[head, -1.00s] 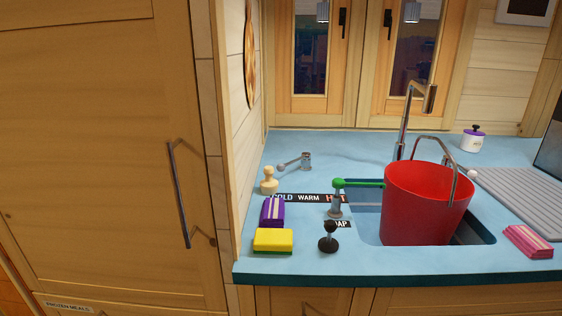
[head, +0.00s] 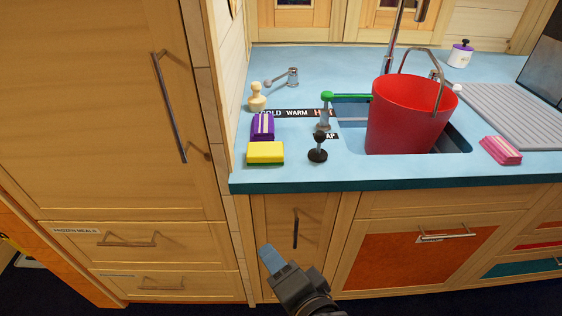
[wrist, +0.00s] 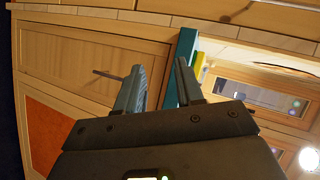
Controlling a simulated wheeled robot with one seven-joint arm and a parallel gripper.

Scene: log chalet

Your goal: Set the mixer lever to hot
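A chrome lever (head: 283,77) with a small pale ball at its left end lies at the back left of the blue counter, pointing left. It looks like the mixer lever. My gripper (head: 270,258) is low in front of the cabinets, below the counter edge. In the wrist view my gripper (wrist: 160,66) is open, with nothing between its fingers.
A red bucket (head: 408,115) stands in the sink under the tall faucet (head: 393,40). A wooden peg (head: 257,98), purple block (head: 263,126), yellow sponge (head: 265,152) and black knob (head: 317,147) crowd the left front. The tall cabinet (head: 110,120) borders the counter's left.

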